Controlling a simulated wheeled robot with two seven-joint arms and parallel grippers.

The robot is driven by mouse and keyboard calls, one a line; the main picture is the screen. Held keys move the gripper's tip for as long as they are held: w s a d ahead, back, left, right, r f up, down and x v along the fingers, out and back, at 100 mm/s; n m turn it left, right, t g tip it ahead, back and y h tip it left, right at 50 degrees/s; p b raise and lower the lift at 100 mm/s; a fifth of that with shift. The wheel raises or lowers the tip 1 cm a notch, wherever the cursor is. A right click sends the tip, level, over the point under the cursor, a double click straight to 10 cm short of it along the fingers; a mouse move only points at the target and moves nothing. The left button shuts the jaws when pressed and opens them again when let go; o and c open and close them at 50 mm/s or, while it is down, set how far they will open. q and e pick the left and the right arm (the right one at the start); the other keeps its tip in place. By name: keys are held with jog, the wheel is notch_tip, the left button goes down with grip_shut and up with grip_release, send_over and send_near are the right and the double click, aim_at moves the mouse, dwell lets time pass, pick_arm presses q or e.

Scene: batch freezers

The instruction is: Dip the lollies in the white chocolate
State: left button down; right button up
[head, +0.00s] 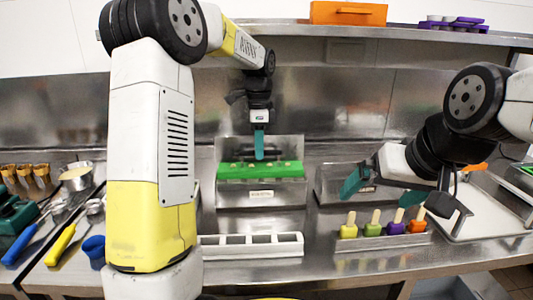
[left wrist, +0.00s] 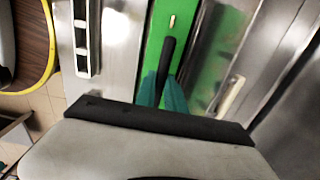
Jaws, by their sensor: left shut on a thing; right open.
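Several lollies (head: 397,222), yellow, green, purple and orange with sticks up, stand in a grey holder (head: 384,242) at the right. My left gripper (head: 259,147) points down at a green piece (head: 285,171) in a steel container (head: 262,195) at the back middle. In the left wrist view, its teal fingers (left wrist: 164,93) are shut on a dark handle-like part (left wrist: 168,58) over the green surface (left wrist: 157,30). My right gripper (head: 384,187) is open and empty above and behind the lollies. No white chocolate can be made out.
A white slotted tray (head: 250,245) lies at the front middle. A second steel container (head: 341,183) stands right of the green piece. Blue- and yellow-handled tools (head: 62,243) and a metal pan (head: 76,176) are at the left. A pale tray (head: 487,212) lies at the right.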

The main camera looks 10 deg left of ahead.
pick_arm(q)
jog(key=shift+r, duration=2.65)
notch_tip(320, 180, up, 5)
dwell(0.8)
